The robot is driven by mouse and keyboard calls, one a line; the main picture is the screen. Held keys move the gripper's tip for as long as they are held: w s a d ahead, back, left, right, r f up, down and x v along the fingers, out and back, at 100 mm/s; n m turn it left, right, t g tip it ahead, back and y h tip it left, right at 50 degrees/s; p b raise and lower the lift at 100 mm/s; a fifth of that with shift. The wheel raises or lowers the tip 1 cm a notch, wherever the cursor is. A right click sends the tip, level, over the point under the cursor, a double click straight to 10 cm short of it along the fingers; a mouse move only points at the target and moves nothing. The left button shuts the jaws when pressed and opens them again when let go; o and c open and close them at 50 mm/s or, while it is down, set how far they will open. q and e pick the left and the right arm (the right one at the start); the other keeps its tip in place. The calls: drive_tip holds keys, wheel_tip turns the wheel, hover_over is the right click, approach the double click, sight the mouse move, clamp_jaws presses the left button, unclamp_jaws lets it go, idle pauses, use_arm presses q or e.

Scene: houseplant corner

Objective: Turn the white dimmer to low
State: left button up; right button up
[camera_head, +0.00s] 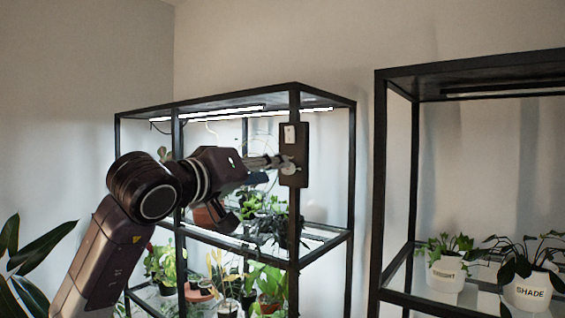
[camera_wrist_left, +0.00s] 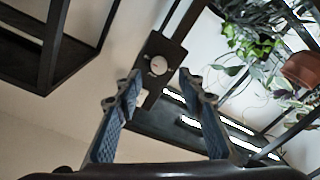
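The white dimmer is a small round pale knob (camera_wrist_left: 157,65) on a black box (camera_head: 293,140) fixed to the front post of the lit shelf. In the left wrist view the knob is just beyond my fingertips, in line with the gap between them. My left gripper (camera_head: 272,162) reaches the box from the left in the head view and partly covers the knob's area. In the wrist view the left gripper (camera_wrist_left: 160,78) is open with nothing between its fingers. Whether a finger touches the knob cannot be told. My right gripper is out of view.
Bright light strips (camera_head: 235,112) glow under the lit shelf's top. Potted plants (camera_head: 262,218) stand on its shelves behind my gripper. A second black rack (camera_head: 380,190) at the right holds white pots, one marked SHADE (camera_head: 532,292). A leafy plant (camera_head: 35,255) is at the left edge.

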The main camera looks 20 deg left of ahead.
sight(288, 169)
use_arm(q)
drive_tip(key=p+x, duration=0.1)
drive_tip(key=x, duration=0.3)
drive_tip(key=shift+w+d, duration=0.25)
clamp_jaws()
